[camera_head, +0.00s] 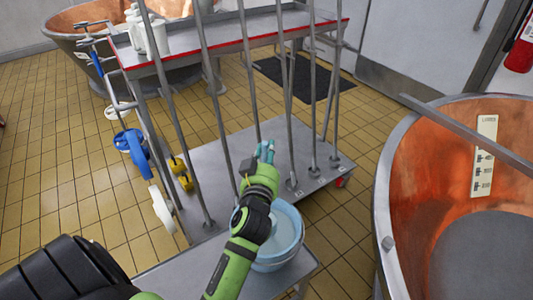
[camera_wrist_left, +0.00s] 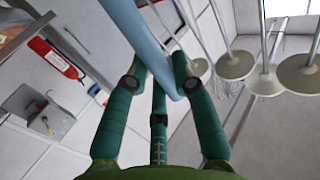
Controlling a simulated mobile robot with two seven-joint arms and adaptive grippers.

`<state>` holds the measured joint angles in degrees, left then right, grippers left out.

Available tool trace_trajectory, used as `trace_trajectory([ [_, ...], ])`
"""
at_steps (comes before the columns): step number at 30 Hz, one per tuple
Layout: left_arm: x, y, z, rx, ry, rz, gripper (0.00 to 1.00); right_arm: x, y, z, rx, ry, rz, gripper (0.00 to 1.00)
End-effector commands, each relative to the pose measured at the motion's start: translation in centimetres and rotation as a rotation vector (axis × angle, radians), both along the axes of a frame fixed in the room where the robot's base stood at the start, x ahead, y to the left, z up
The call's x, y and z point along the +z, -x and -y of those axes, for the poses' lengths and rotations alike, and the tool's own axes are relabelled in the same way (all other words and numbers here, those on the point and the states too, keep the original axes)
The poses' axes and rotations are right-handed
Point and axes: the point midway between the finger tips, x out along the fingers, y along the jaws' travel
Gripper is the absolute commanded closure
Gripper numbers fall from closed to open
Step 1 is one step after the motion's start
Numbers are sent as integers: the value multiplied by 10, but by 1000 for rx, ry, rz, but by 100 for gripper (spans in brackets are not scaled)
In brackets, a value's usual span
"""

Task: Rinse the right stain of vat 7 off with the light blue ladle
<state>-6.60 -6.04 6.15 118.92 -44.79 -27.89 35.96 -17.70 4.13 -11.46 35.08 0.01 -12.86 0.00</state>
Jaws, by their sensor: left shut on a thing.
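My left gripper (camera_head: 265,152) reaches out over a grey trolley shelf. In the left wrist view its teal fingers (camera_wrist_left: 160,82) are closed around a light blue shaft, the light blue ladle (camera_wrist_left: 150,38). The ladle's bowl cannot be made out. In the head view the ladle is mostly hidden by the gripper and arm. A copper vat (camera_head: 440,130) stands at the right, with a white scale plate inside its wall. Its number is not readable, and no stain can be made out on the part in view. My right gripper is not in view.
A light blue bucket (camera_head: 290,240) stands on a low grey shelf, below my left forearm. Several upright grey rods (camera_head: 250,80) stand close around the gripper. Blue, yellow and white tools hang at the trolley's left. Another copper vat (camera_head: 85,22) is at the back left. Tiled floor shows between.

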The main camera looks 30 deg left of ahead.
Motion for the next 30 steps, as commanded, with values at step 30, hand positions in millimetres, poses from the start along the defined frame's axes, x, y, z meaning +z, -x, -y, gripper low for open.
trace_trajectory([
  [30, 87, 3, 3, -10, -3, 3, 100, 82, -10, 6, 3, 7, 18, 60],
])
